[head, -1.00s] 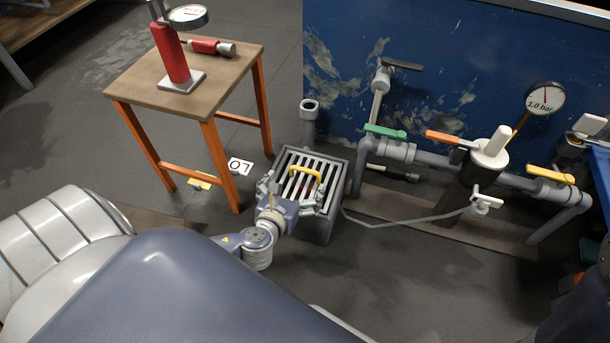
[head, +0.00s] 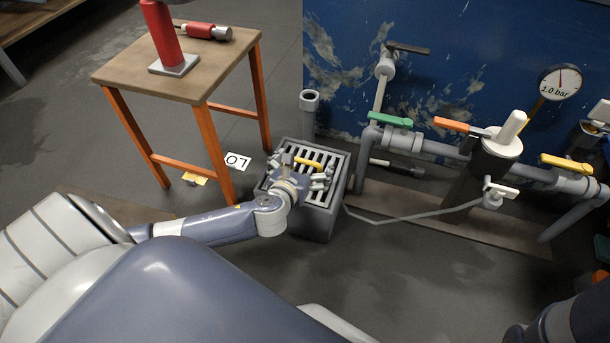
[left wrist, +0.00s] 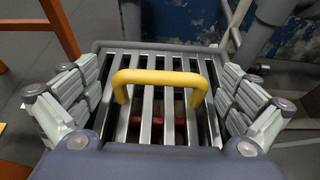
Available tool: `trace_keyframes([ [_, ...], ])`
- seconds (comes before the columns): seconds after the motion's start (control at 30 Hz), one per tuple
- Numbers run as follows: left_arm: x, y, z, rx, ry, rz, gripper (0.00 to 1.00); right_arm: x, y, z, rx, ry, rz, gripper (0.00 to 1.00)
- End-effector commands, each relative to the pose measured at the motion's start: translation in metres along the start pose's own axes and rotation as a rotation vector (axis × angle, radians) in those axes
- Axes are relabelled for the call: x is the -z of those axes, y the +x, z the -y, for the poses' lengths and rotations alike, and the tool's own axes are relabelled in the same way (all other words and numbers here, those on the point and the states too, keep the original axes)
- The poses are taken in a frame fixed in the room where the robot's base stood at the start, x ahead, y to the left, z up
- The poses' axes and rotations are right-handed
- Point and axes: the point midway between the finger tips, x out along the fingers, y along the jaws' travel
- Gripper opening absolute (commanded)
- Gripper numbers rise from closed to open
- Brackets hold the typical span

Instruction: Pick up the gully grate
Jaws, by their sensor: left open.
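The gully grate (head: 334,160) is a slatted light-grey grate with a yellow handle (head: 310,161). It lies on top of a dark grey square gully box (head: 318,222) on the floor. In the left wrist view the grate (left wrist: 145,130) fills the middle, and its yellow handle (left wrist: 160,77) stands up between my fingers. My left gripper (head: 302,172) is open above the grate, with one finger on each side of the handle and apart from it. Something red shows beneath the slats in the left wrist view, mostly hidden. My right gripper is not in view.
A wooden table (head: 120,73) with orange legs stands to the left, bearing a red cylinder (head: 163,30) and a red-handled tool (head: 205,31). Grey pipework with a green valve handle (head: 388,119) and a gauge (head: 560,82) runs close on the right. A blue wall stands behind.

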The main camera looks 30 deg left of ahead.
Motion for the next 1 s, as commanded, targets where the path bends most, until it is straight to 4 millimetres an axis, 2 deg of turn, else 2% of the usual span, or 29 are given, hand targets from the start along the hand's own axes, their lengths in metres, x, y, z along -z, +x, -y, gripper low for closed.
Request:
trace_keyframes([
  [0.2,-0.001,0.0,0.0,0.0,-0.001,0.0,1.0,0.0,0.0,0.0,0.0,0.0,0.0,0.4],
  [0.27,-0.001,0.0,0.0,0.0,-0.001,0.0,0.89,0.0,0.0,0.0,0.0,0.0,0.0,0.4],
  [0.4,0.0,0.0,0.0,0.0,-0.001,0.0,0.57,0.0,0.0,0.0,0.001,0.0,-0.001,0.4],
  [0.5,0.0,0.0,0.0,0.0,-0.001,-0.001,0.38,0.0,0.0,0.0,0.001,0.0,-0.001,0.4],
  [0.83,-0.004,-0.001,0.0,0.0,0.0,0.002,0.38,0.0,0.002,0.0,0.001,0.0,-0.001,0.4],
  [1.0,-0.013,-0.004,0.0,0.0,0.0,0.003,0.38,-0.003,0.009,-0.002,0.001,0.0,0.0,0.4],
])
